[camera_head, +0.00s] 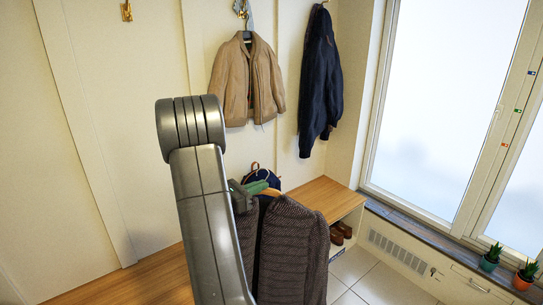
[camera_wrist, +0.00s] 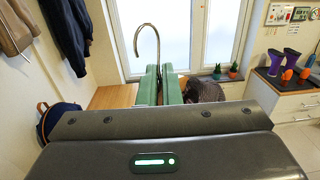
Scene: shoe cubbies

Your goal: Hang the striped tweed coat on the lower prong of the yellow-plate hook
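The striped tweed coat (camera_head: 290,252) is dark brown-grey and hangs from a wooden hanger (camera_head: 273,192) in the head view. My gripper (camera_head: 258,187) has green fingers, shut on the hanger just above the coat's shoulders. In the wrist view the fingers (camera_wrist: 158,86) are close together, with the hanger's curved metal hook (camera_wrist: 147,32) rising above them. Part of the coat (camera_wrist: 205,90) shows to their right. A yellow hook (camera_head: 127,11) is on the wall at the upper left, well apart from the coat; its prongs are too small to tell apart clearly.
A tan jacket (camera_head: 248,80) hangs from a second hook (camera_head: 240,8), and a navy coat (camera_head: 319,80) hangs right of it. Below is a wooden bench (camera_head: 330,197) with shoes (camera_head: 340,232) in its cubby and a navy backpack (camera_head: 262,177). The wall under the yellow hook is bare.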

